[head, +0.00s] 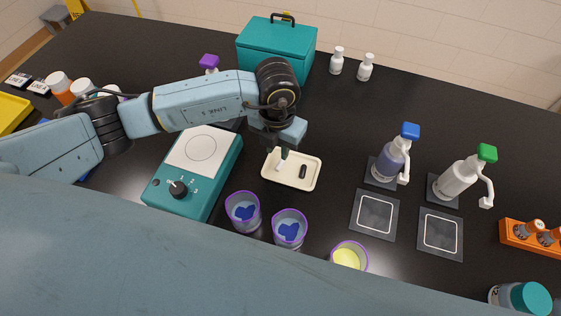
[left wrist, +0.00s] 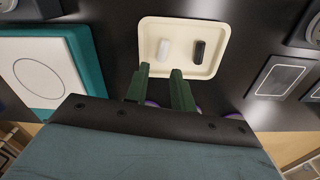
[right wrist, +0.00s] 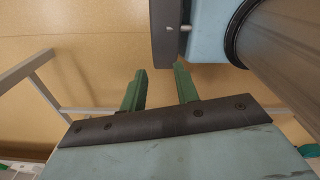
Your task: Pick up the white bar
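The white bar (left wrist: 164,50) lies on a small cream tray (left wrist: 184,22), left of a black bar (left wrist: 199,51) in the left wrist view. In the head view the white bar (head: 278,166) shows partly beside my left gripper's fingers, and the black bar (head: 303,171) lies to its right. My left gripper (left wrist: 160,75) is open, with its green fingers apart and nothing between them. Its fingertips are at the near edge of the tray in the wrist view, just short of the white bar. My right gripper (right wrist: 160,75) is open and empty, away from the table.
A teal stirrer with a white plate (head: 205,150) stands left of the tray. Purple-rimmed beakers (head: 290,229) stand in front of it. Pump bottles (head: 392,158) stand on dark pads to the right. A teal box (head: 277,48) is behind. Bare table lies between tray and bottles.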

